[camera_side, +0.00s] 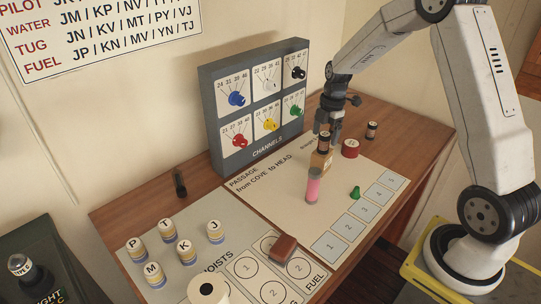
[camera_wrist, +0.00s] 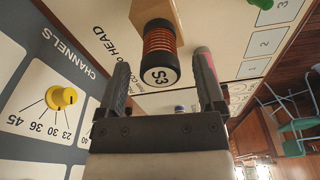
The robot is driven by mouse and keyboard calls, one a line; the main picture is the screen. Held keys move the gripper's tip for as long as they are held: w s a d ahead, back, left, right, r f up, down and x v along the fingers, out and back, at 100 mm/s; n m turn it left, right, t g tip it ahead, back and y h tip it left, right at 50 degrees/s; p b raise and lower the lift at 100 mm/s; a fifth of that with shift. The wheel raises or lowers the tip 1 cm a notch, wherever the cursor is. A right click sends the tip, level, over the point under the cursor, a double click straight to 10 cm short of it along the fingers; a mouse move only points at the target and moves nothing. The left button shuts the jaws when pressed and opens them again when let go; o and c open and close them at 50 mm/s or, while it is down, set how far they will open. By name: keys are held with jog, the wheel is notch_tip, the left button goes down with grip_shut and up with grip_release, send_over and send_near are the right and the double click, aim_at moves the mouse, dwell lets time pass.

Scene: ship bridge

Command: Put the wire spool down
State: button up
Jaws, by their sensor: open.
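The wire spool (camera_wrist: 160,45) has copper-coloured windings, black ends and the mark S3 on its end face. In the side view the spool (camera_side: 323,143) stands upright on a small wooden block (camera_side: 320,162) on the passage sheet. The block also shows in the wrist view (camera_wrist: 177,14), at the spool's far end. My gripper (camera_side: 329,124) is just above the spool in the side view. In the wrist view my gripper (camera_wrist: 161,62) is open, with one finger on each side of the spool's near end and gaps visible. Whether anything touches cannot be told.
A red cylinder (camera_side: 350,148) and another spool (camera_side: 371,131) stand to the right. A pink cylinder (camera_side: 313,186) and a green pawn (camera_side: 355,192) stand in front. The channels panel (camera_side: 213,102) rises behind. Several lettered discs (camera_side: 166,229) stand front left. The numbered squares (camera_side: 348,226) are bare.

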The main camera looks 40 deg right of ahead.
aim_at(327, 135)
jog(key=r, duration=0.5)
jog(key=d+r, duration=0.1)
jog(key=r, duration=0.2)
jog(key=shift+r, duration=0.25)
jog(key=shift+s+a, duration=0.1)
jog(key=shift+s+a+f+m, duration=0.15)
jog(key=shift+a+m, duration=0.25)
jog(key=shift+a, duration=0.1)
jog(key=s+a+f+m+t, duration=0.1)
jog(key=s+a+f+m, duration=0.1)
jog(key=s+a+m, duration=0.5)
jog(key=s+a+f+m+t+h, duration=0.1)
jog(key=s+a+f+m, duration=0.2)
jog(key=s+a+m, duration=0.4)
jog(key=a+m, duration=0.1)
jog(key=a, duration=0.2)
jog(key=shift+f+m, duration=0.3)
jog(key=shift+m, duration=0.1)
